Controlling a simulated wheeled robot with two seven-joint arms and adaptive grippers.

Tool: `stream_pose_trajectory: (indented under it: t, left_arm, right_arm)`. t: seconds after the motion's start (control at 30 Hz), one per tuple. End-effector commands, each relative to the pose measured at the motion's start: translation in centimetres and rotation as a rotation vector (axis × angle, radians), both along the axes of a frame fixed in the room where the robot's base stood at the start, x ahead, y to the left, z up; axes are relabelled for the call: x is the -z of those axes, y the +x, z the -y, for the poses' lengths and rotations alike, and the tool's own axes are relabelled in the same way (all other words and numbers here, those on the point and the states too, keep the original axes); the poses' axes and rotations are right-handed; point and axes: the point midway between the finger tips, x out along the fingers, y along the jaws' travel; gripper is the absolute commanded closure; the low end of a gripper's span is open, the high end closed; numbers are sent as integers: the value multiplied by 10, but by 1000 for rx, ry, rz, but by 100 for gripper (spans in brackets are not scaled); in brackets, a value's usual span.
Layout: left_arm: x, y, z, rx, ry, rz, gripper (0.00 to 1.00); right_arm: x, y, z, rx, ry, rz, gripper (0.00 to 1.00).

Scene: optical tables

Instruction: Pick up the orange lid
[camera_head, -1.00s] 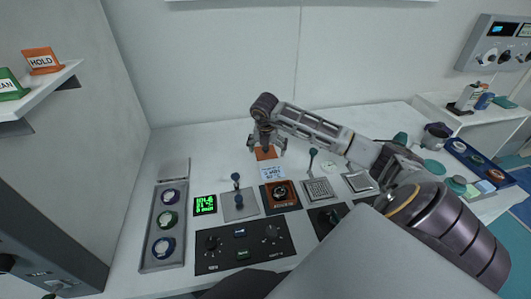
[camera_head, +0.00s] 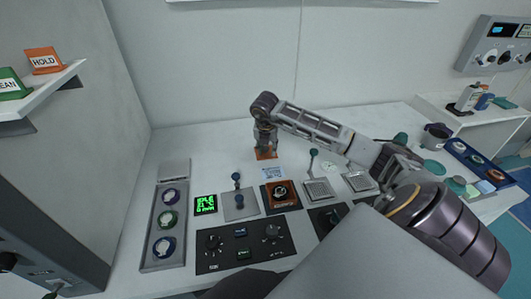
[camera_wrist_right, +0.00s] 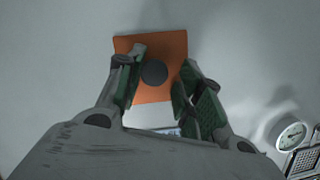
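The orange lid (camera_head: 268,156) is a flat square plate lying near the back of the white table. In the right wrist view, the orange lid (camera_wrist_right: 172,42) has a round dark knob (camera_wrist_right: 154,72) in its middle. My right gripper (camera_head: 266,150) is directly over the lid, pointing down. In the wrist view, its green-padded fingers (camera_wrist_right: 162,68) are on either side of the knob, with gaps visible on both sides. The gripper is open and holds nothing. In the head view, the gripper hides part of the lid and the knob. My left gripper is not in view.
A printed label (camera_head: 272,173) lies just in front of the lid. A round dial (camera_wrist_right: 292,136) is at right. The table's back left is clear.

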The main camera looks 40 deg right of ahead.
Motion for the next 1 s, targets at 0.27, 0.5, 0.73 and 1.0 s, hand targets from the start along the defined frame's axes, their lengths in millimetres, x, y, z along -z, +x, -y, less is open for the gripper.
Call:
stream_pose_trajectory:
  t: [0.27, 0.5, 0.73, 1.0]
  left_arm:
    - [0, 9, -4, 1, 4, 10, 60]
    - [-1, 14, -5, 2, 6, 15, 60]
    - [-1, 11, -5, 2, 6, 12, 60]
    - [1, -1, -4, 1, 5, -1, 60]
  right_arm:
    - [12, -6, -2, 1, 3, -29, 92]
    - [12, -7, -1, 2, 3, -30, 95]
    - [12, -7, -1, 2, 2, -30, 99]
    - [12, -7, 0, 2, 1, -31, 100]
